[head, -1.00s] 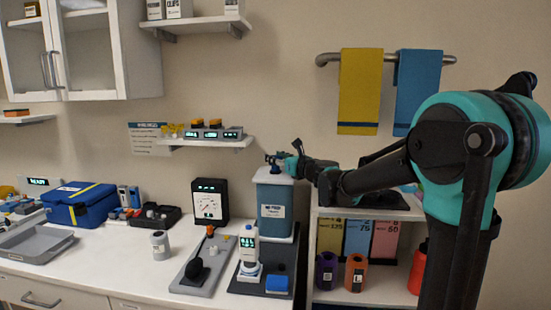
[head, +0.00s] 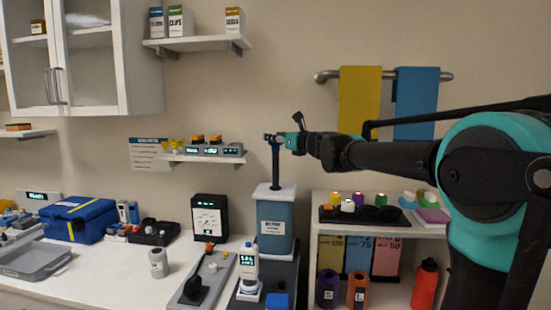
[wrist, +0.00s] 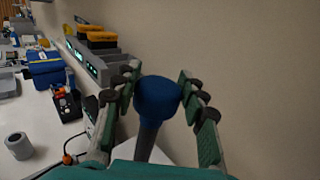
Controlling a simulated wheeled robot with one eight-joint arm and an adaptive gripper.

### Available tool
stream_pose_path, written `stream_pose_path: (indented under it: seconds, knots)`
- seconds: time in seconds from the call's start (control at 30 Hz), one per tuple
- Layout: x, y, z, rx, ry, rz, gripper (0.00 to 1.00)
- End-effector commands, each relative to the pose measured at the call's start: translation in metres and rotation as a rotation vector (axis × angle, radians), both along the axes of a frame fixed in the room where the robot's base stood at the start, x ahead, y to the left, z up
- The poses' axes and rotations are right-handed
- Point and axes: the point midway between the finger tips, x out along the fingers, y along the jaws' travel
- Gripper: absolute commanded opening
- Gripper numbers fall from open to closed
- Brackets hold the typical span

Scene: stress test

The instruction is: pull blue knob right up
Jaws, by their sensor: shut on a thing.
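The blue knob (wrist: 158,98) sits on top of a dark rod that rises from the white lid of the blue pump canister (head: 274,222). In the head view the rod (head: 275,165) stands upright and long above the lid. My gripper (head: 280,141) is at the top of the rod, level with the knob. In the wrist view the knob is between my two fingers, and my gripper (wrist: 158,92) is shut on it. In the head view the fingers mostly cover the knob.
A small shelf with lit devices (head: 214,151) is close left of my gripper. A towel bar with a yellow towel (head: 359,100) and a blue towel (head: 416,100) is on the wall at right. A gauge box (head: 209,217) and a white bottle (head: 249,268) stand by the canister.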

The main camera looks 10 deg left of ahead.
Motion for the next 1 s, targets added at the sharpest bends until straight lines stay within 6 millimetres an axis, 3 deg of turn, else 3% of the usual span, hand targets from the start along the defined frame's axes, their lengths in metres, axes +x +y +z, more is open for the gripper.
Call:
stream_pose_path:
  seconds: [0.1, 0.3, 0.8, 0.83, 1.0]
  knots:
    - [0.000, 0.000, 0.028, 0.001, 0.001, 0.000, 0.00]
    - [0.000, 0.000, 0.056, 0.001, 0.001, 0.000, 0.00]
    - [0.001, 0.000, 0.068, 0.004, 0.001, -0.002, 0.00]
    - [0.001, 0.000, 0.068, 0.004, 0.001, -0.002, 0.44]
    - [0.001, 0.000, 0.067, 0.003, 0.001, -0.001, 0.64]
